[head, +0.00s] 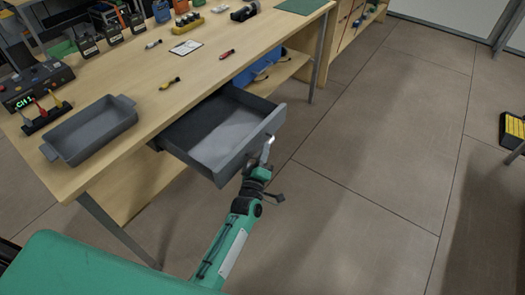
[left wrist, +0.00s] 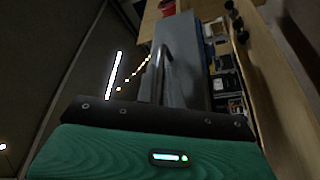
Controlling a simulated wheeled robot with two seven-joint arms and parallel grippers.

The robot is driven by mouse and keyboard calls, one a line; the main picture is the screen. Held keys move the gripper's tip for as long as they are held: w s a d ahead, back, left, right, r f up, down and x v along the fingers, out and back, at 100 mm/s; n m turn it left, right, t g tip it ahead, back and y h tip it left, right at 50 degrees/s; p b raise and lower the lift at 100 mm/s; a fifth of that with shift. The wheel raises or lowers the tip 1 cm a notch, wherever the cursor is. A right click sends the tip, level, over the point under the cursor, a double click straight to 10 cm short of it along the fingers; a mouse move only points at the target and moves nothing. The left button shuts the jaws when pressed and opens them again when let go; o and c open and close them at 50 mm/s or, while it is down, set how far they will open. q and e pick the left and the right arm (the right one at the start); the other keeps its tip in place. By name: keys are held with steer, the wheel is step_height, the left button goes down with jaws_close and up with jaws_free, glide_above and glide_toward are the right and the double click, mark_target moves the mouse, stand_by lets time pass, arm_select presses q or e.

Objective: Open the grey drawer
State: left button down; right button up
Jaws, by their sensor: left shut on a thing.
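The grey drawer (head: 212,132) is pulled out of the wooden workbench (head: 150,75), and its inside shows empty. My left gripper (head: 267,150) is at the drawer's front panel, shut on its handle. In the left wrist view, the grey front (left wrist: 185,50) fills the top middle, with a finger or handle part in front of it. The handle is mostly hidden by the gripper. My right gripper is not in view.
On the bench top stand a grey tray (head: 91,130), a device with a green display (head: 38,84), and screwdrivers (head: 170,84). A blue case (head: 260,66) sits on the shelf below. The tiled floor right of the drawer is clear. A yellow and black object (head: 514,127) lies far right.

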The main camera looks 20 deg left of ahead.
arm_select(q)
steer(key=c, duration=1.5)
jaws_free()
